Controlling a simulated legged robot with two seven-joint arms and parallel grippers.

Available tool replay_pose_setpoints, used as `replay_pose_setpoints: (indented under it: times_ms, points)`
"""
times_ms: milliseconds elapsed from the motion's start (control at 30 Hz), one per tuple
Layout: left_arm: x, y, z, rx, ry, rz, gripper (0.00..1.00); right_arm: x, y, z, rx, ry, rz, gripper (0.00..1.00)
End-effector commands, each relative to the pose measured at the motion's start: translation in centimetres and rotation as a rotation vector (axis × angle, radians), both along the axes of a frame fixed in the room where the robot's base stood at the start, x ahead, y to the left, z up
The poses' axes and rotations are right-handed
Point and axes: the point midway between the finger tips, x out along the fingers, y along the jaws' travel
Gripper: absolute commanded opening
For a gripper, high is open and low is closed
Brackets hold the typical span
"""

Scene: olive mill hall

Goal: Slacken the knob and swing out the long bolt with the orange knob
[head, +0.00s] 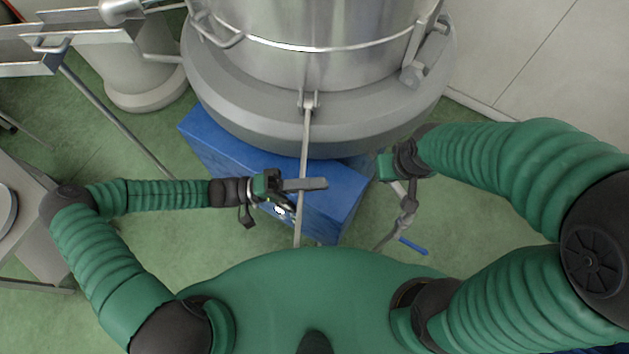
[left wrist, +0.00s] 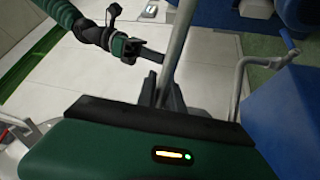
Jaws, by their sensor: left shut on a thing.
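The long bolt (head: 304,150) is a thin grey rod. It hangs from a bracket on the steel vessel's grey base and runs down in front of the blue block. My left gripper (head: 303,196) comes in from the left and is shut on the rod's lower part. In the left wrist view the rod (left wrist: 180,45) passes up from between the dark fingers (left wrist: 166,98). I cannot see the orange knob in either view; the rod's lower end disappears behind my body. My right gripper (head: 385,167) is to the right of the rod and apart from it; its jaw state is unclear.
The steel vessel (head: 320,40) stands on a wide grey base above a blue block (head: 240,150). A pipe with a blue lever (head: 412,246) is just below my right gripper. A metal table (head: 35,240) stands far left.

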Motion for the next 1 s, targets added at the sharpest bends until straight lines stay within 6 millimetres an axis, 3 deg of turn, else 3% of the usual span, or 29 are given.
replay_pose_setpoints:
  times_ms: [567,800,1000]
  points:
    - [0.1,0.1,-0.5,0.013,0.003,0.003,0.00,0.0,0.0,0.0,0.000,0.000,0.000,0.00]
    - [-0.2,0.1,3.1,0.029,0.138,0.004,0.00,0.0,0.0,3.2,0.000,0.000,0.000,0.00]
    - [-0.2,0.1,3.3,0.031,0.177,0.000,0.00,0.0,0.0,3.2,0.000,0.000,0.000,0.00]
